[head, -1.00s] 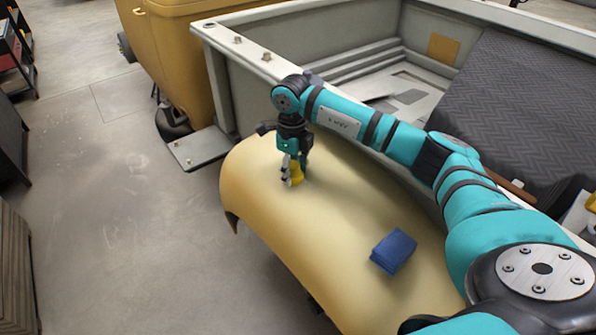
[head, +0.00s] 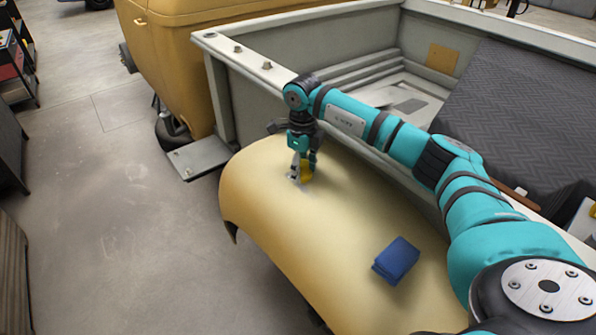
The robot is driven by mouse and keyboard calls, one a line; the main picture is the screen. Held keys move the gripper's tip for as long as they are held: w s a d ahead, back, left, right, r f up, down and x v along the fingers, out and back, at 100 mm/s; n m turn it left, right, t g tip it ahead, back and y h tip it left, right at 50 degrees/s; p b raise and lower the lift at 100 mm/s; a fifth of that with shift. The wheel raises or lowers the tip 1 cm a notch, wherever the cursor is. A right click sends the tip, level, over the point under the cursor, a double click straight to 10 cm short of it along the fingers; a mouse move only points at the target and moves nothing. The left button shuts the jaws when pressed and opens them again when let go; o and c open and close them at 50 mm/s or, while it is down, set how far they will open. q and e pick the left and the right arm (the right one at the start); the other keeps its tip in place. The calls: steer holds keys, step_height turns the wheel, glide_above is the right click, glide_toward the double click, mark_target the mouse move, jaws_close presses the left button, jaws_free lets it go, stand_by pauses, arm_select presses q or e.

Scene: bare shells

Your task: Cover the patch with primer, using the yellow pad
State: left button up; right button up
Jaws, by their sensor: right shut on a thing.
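My right gripper (head: 303,172) is shut on the yellow pad (head: 307,171), low over the curved cream-yellow fender panel (head: 300,230). The pad seems to touch the panel's upper surface, though its underside is hidden. A small pale grey-white area, which may be the patch (head: 297,184), shows just beside and below the gripper tips. The gripper hides part of it, and I cannot tell how much primer is on it. My left gripper is not in view.
A folded blue cloth (head: 396,260) lies on the panel's lower right. The grey truck bed (head: 231,95) stands behind the panel, with a dark quilted pad (head: 520,110) inside. A yellow vehicle body (head: 180,70) is at the back left.

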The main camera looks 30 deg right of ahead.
mark_target(319, 169)
steer(key=shift+w+d+f+b, duration=0.15)
steer(key=shift+d+b, duration=0.25)
steer(key=shift+d, duration=2.45)
steer(key=shift+w+r, duration=0.1)
steer(key=shift+r, duration=0.2)
